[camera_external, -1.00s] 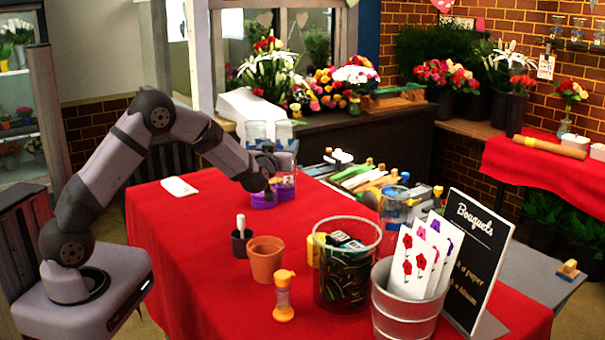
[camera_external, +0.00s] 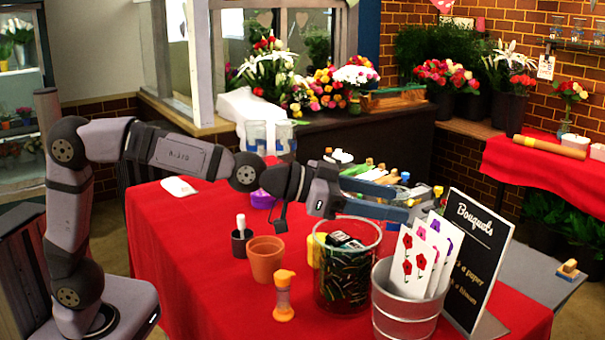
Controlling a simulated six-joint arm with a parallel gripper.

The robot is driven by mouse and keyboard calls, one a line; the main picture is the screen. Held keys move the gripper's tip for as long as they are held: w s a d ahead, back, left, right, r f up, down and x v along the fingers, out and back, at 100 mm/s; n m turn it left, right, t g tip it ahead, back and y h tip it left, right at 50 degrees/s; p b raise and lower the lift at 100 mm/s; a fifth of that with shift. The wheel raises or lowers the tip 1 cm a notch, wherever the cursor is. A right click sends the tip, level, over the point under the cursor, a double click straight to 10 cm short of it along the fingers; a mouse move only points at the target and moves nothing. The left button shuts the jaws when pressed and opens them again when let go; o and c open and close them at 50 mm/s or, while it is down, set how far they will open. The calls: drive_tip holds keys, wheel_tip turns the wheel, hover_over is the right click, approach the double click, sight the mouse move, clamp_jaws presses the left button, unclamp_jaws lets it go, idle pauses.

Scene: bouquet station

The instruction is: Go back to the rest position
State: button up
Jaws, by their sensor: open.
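My gripper (camera_external: 398,202) is held level above the red-covered table (camera_external: 200,245) and points to the right. Its two blue-grey fingers are apart, with nothing seen between them. It shows just above and behind the rim of the large glass container (camera_external: 347,285), though I cannot tell the exact gap. My arm reaches across from the left with its elbow raised.
A terracotta pot (camera_external: 265,260), a small dark pot (camera_external: 241,243) and an orange-topped bottle (camera_external: 283,297) stand on the table. A metal bucket (camera_external: 405,318) with flower cards and a black sign (camera_external: 470,255) stand at right. A purple item (camera_external: 262,199) is behind my forearm.

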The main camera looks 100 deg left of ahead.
drive_tip(key=s+d+f+m+g+h, duration=0.2)
drive_tip(key=s+d+f+m+h, duration=0.15)
drive_tip(key=d, duration=0.75)
drive_tip(key=s+d+f+g+p, duration=0.1)
drive_tip(key=s+f+g+p, duration=0.1)
drive_tip(key=s+f, duration=0.2)
drive_tip(key=s+d+f+g+p, duration=0.1)
drive_tip(key=s+f+g+p, duration=0.1)
drive_tip(key=s+f, duration=0.3)
drive_tip(key=s+d+f+g+p, duration=0.2)
drive_tip(key=s+f, duration=0.3)
drive_tip(key=s, duration=0.3)
drive_tip(key=shift+s+f+n+g+p, duration=0.25)
drive_tip(key=shift+g+p, duration=0.2)
drive_tip(key=shift+g, duration=0.35)
drive_tip(key=s+f+g+p, duration=0.1)
drive_tip(key=s+f+g, duration=0.1)
drive_tip(key=s, duration=0.5)
drive_tip(key=s+f+g+p, duration=0.2)
drive_tip(key=s+f, duration=0.1)
drive_tip(key=s, duration=0.5)
drive_tip(key=shift+n+g, duration=0.3)
drive_tip(key=shift+g, duration=0.1)
